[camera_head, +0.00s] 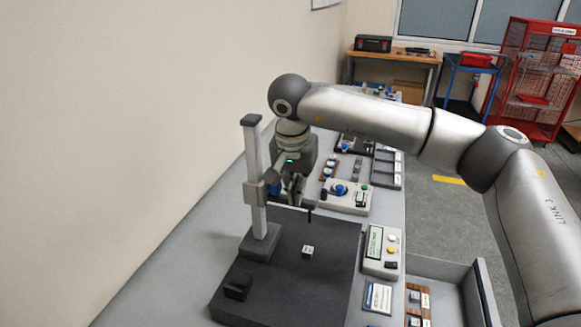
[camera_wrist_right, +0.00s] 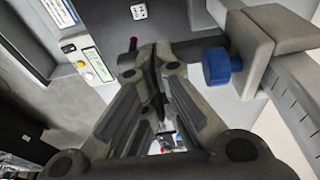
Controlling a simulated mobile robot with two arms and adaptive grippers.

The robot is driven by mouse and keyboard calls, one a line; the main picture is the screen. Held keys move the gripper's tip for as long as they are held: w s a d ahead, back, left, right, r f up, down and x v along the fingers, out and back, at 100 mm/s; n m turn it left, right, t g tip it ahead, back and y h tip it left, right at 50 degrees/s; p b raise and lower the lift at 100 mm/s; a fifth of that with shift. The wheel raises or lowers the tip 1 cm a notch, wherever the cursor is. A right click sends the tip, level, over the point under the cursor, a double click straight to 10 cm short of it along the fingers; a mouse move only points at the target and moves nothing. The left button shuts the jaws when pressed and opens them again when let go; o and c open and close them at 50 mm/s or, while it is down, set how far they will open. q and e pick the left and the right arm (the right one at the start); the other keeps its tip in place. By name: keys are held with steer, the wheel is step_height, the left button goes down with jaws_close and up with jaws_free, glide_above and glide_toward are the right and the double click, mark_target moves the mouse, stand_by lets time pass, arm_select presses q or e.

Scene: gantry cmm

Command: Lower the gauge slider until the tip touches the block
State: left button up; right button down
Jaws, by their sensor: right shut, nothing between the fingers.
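The height gauge's upright column (camera_head: 256,160) stands on the dark plate (camera_head: 330,240) in the head view. Its slider (camera_head: 254,193) sits partway up, with an arm reaching right to a thin downward probe (camera_head: 309,214). The small pale block (camera_head: 308,251) lies on the plate below, and a gap shows between tip and block. My right gripper (camera_wrist_right: 155,58) is shut and empty, beside the slider arm. My left gripper is out of view.
A readout box (camera_head: 382,248) with buttons stands right of the plate. A control box with a blue knob (camera_head: 345,195) and trays stand behind. A small black block (camera_head: 237,286) is on the plate's near left. The wall runs close on the left.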

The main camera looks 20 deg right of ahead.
step_height(320, 180, down, 8)
steer(key=b, duration=0.4)
steer(key=shift+r+b, duration=0.15)
steer(key=shift+b, duration=0.25)
stand_by(0.7)
steer(key=shift+f+b, duration=0.55)
steer(key=shift+f, duration=0.25)
stand_by(0.6)
steer(key=shift+r, duration=0.15)
steer(key=shift+r+p, duration=2.25)
steer(key=shift+r, duration=1.2)
